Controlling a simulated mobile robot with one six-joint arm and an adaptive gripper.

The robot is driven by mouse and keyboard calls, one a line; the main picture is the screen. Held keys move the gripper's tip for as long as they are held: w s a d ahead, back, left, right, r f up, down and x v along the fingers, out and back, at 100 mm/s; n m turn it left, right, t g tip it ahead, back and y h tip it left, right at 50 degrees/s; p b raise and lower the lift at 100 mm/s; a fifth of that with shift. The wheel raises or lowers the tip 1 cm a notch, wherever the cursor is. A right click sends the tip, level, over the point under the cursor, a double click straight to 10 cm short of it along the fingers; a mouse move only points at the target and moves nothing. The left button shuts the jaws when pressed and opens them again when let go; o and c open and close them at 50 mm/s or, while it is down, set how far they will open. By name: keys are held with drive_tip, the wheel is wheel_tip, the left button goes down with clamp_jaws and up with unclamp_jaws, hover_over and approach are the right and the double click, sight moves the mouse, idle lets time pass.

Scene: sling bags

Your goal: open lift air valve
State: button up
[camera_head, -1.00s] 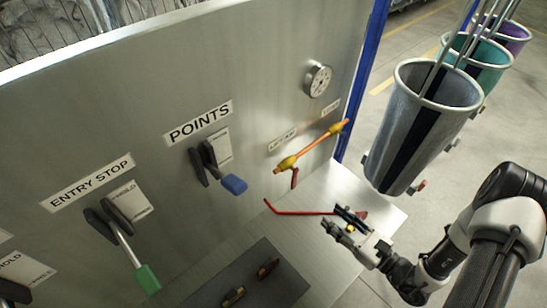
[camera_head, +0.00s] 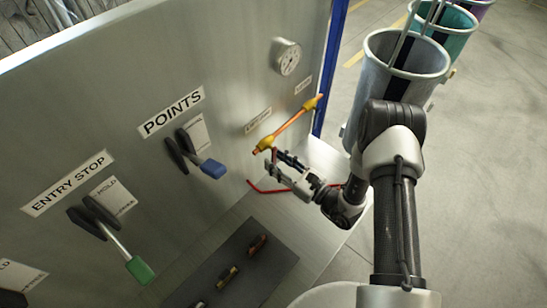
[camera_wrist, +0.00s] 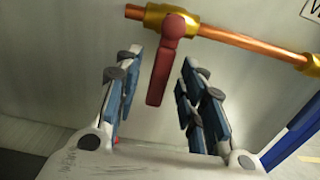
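The lift air valve is a brass fitting (camera_head: 263,145) on a copper pipe (camera_head: 290,125) that runs along the grey metal panel. Its red lever handle (camera_wrist: 162,75) hangs down from the brass body (camera_wrist: 172,20) in the wrist view. My gripper (camera_head: 283,166) is just in front of and below the valve. In the wrist view my gripper (camera_wrist: 157,85) is open, with its fingers on either side of the red handle and a gap on both sides. In the head view the handle is mostly hidden by my gripper.
A blue-handled lever (camera_head: 212,168) and a green-handled lever (camera_head: 140,269) stick out of the panel to the left. A gauge (camera_head: 287,57) sits above the pipe. A red bent rod (camera_head: 265,188) lies below my gripper.

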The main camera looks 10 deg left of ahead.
drive_tip(key=shift+x, duration=1.05)
drive_tip(key=shift+c, duration=0.6)
clamp_jaws()
